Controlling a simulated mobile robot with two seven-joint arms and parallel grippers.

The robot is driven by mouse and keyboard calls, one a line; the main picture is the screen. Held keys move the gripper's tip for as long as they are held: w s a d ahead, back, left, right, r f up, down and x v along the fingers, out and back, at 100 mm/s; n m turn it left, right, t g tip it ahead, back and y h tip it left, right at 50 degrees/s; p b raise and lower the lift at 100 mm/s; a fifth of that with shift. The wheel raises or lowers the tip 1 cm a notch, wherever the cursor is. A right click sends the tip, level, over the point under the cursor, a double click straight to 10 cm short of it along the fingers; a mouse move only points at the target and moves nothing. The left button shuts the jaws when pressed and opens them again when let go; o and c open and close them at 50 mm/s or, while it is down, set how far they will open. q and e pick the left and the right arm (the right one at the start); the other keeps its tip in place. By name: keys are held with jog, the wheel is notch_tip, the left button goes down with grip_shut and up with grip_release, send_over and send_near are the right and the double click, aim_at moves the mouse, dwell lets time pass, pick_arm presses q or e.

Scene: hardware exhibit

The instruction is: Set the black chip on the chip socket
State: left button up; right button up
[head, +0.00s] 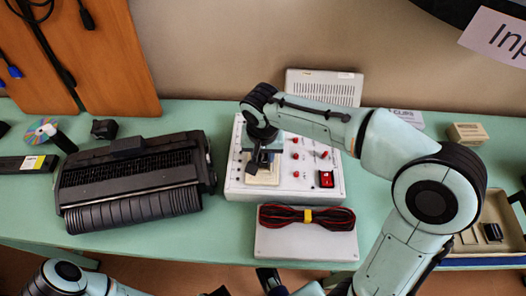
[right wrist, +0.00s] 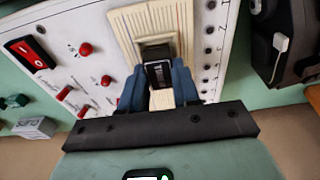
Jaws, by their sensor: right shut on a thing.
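My right gripper (head: 262,160) points down over the beige ridged chip socket (head: 262,179) on the white panel. In the right wrist view the gripper (right wrist: 158,82) has its blue fingers shut on the black chip (right wrist: 160,73), which bears pale lettering. The chip is over the middle of the beige socket (right wrist: 128,28), in line with a grey and dark part at its centre. I cannot tell whether the chip touches the socket. In the head view the fingers hide the chip. Dark parts at the bottom edge may be my left gripper (head: 268,279); its jaw state is unclear.
The white panel (head: 235,190) carries red knobs and a red switch. A black ribbed machine (head: 130,185) stands left. A grey case (head: 305,243) with bundled cables lies in front. A beige tray (head: 465,246) holding a small black piece is at right. Green table shows between them.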

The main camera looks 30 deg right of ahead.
aim_at(263, 160)
jog(key=shift+f+b, duration=0.5)
jog(key=shift+f, duration=0.15)
jog(key=o, duration=0.7)
jog(key=shift+o, duration=0.2)
jog(key=shift+r, duration=0.15)
notch_tip(263, 160, up, 3)
jog(key=shift+s+a+p, duration=0.1)
jog(key=shift+s+p, duration=0.05)
jog(key=shift+p, duration=1.1)
notch_tip(263, 160, up, 8)
jog(key=p, duration=0.5)
jog(key=shift+s+a, duration=0.25)
jog(key=shift+s, duration=0.15)
